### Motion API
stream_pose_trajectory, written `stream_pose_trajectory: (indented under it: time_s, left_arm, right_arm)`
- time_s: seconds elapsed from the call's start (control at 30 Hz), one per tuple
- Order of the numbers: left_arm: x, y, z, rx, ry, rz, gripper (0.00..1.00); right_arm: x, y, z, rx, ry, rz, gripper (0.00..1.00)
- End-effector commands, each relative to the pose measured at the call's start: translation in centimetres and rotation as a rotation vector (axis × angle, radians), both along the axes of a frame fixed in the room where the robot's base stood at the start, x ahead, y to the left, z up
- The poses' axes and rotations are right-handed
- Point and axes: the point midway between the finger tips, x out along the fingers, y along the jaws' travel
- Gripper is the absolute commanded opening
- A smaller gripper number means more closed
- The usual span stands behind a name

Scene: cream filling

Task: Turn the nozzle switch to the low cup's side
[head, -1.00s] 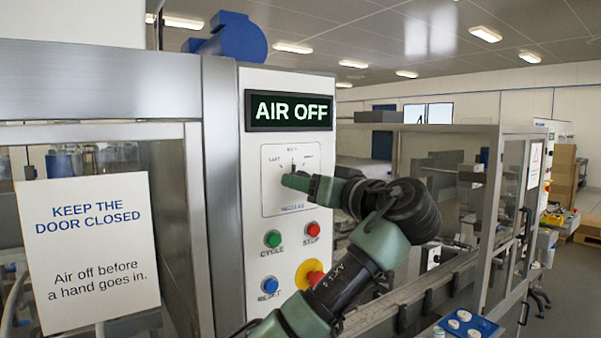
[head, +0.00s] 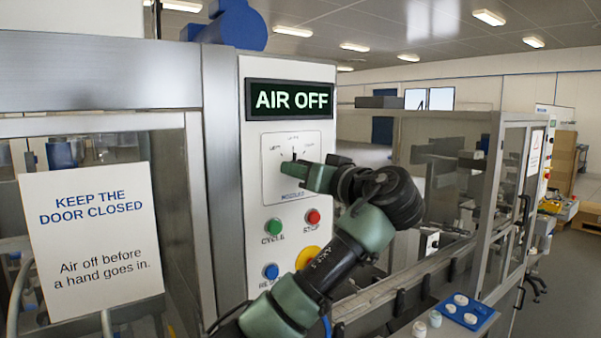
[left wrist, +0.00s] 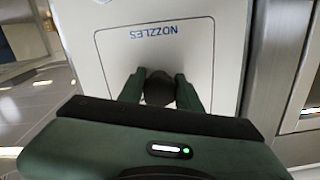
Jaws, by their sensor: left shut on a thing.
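The nozzle switch is a dark knob (left wrist: 159,87) on a white panel plate (head: 270,190) marked "NOZZLES". In the head view most of the knob is hidden by my left gripper (head: 305,174). A small dark part shows near the middle mark, and the position labels are too small to read surely. In the left wrist view my left gripper (left wrist: 160,91) has a green finger on each side of the knob and is shut on it. The low cup cannot be made out. My right gripper is not in view.
An "AIR OFF" display (head: 290,99) is above the plate. A green button (head: 274,226), red button (head: 313,216), blue button (head: 271,271) and yellow-ringed stop (head: 306,257) are below, close to my arm. A blue tray (head: 482,322) with white round pieces is at lower right.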

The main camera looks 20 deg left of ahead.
Motion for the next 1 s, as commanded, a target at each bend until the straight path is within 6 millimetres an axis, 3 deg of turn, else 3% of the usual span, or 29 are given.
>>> stream_pose_trajectory:
  time_s: [0.6,1.0]
  left_arm:
    - [-0.1,0.0,-0.1,0.262,0.336,-0.002,0.0]
    - [-0.2,0.1,0.1,0.427,0.545,-0.002,0.0]
  right_arm:
    - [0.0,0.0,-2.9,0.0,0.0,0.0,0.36]
    - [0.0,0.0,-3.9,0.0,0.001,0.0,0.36]
